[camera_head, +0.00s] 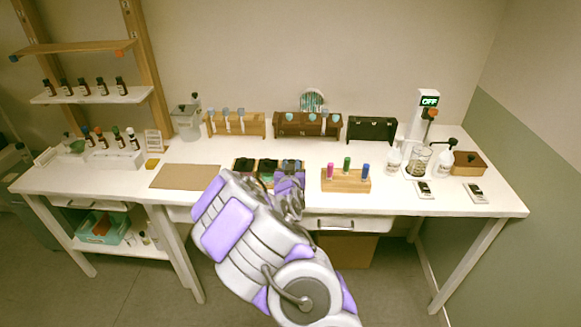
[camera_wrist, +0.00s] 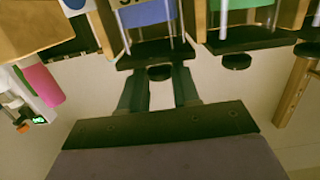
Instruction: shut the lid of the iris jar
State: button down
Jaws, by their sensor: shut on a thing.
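A row of dark-lidded jars stands at the table's front edge. In the head view my gripper (camera_head: 289,187) is at the right-hand jar (camera_head: 291,164), which has a blue band and is partly hidden. The lid's exact angle is unclear. The iris name is not legible on any jar.
A green-banded jar (camera_head: 267,166) stands just left of the held one. A wooden stand (camera_head: 346,184) with pink, green and blue tubes is close on the right. A brown mat (camera_head: 185,177) lies to the left. Wooden racks (camera_head: 308,124) stand behind.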

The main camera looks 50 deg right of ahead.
jog(key=shift+w+a, duration=0.1)
jog(key=c, duration=1.2)
grip_release()
jog(key=o, duration=0.4)
jog(key=shift+d+f, duration=0.15)
jog(key=shift+d, duration=0.05)
jog(key=p+v, duration=1.7)
jog(key=p, duration=0.5)
jog(key=shift+a+f+p, duration=0.15)
jog(key=shift+p, duration=0.15)
